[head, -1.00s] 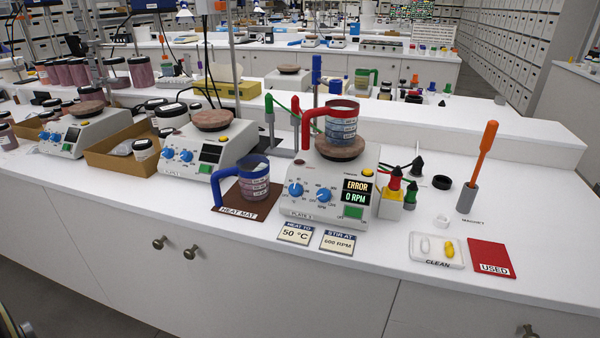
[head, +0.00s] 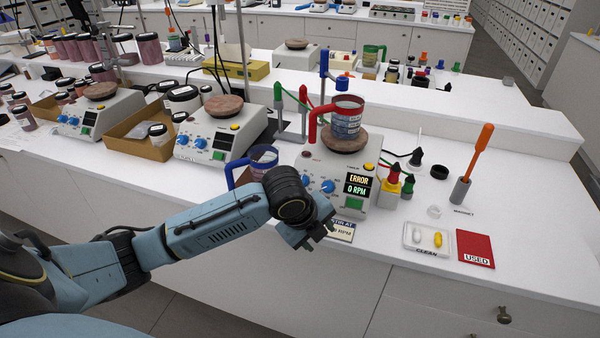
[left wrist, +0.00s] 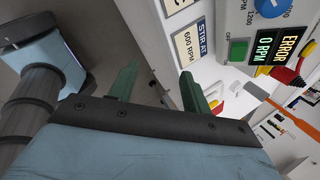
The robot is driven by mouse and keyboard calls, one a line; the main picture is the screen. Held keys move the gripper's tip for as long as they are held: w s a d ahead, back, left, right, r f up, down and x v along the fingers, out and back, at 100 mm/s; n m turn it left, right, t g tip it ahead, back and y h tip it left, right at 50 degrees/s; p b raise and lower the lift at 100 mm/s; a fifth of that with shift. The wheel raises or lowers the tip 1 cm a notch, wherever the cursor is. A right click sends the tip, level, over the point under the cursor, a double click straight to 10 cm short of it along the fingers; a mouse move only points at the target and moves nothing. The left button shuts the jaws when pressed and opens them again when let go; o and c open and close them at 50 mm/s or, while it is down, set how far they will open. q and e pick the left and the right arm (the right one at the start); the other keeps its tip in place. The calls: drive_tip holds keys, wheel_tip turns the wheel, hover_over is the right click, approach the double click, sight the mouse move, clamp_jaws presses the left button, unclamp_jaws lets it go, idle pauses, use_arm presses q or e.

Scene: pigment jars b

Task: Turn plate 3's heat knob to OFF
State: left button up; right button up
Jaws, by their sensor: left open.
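Plate 3 (head: 330,169) is the white hot plate whose display (head: 358,186) reads ERROR and 0 RPM. Two blue knobs are on its front: a left knob (head: 304,182), partly behind my arm, and a right knob (head: 328,186). I cannot read the left knob's setting. In the left wrist view, a blue knob (left wrist: 268,8) marked 1200 shows at the top edge, beside the green switch (left wrist: 238,48). My left gripper (head: 318,240) is in front of the plate's lower left, at the bench edge. Its two green fingers (left wrist: 158,76) are apart and empty. My right gripper is out of view.
A red-handled jug (head: 347,122) stands on plate 3. A blue-handled jug (head: 262,160) stands left, partly hidden by my arm. A STIR AT card (head: 342,231) lies below the plate. A CLEAN tray (head: 428,249) and USED mat (head: 475,248) lie right.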

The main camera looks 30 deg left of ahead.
use_arm(q)
drive_tip(key=w+a+r+m+y, duration=0.1)
drive_tip(key=w+a+r+m, duration=0.2)
drive_tip(key=a+r+m, duration=0.3)
drive_tip(key=w+a+r+m+y, duration=0.1)
drive_tip(key=w+a+r+m, duration=0.2)
drive_tip(key=a+r, duration=0.4)
drive_tip(key=x, duration=0.4)
drive_tip(key=d+x, duration=0.1)
drive_tip(key=x, duration=0.7)
drive_tip(key=shift+w+d, duration=0.3)
drive_tip(key=shift+c, duration=0.3)
drive_tip(key=c, duration=0.9)
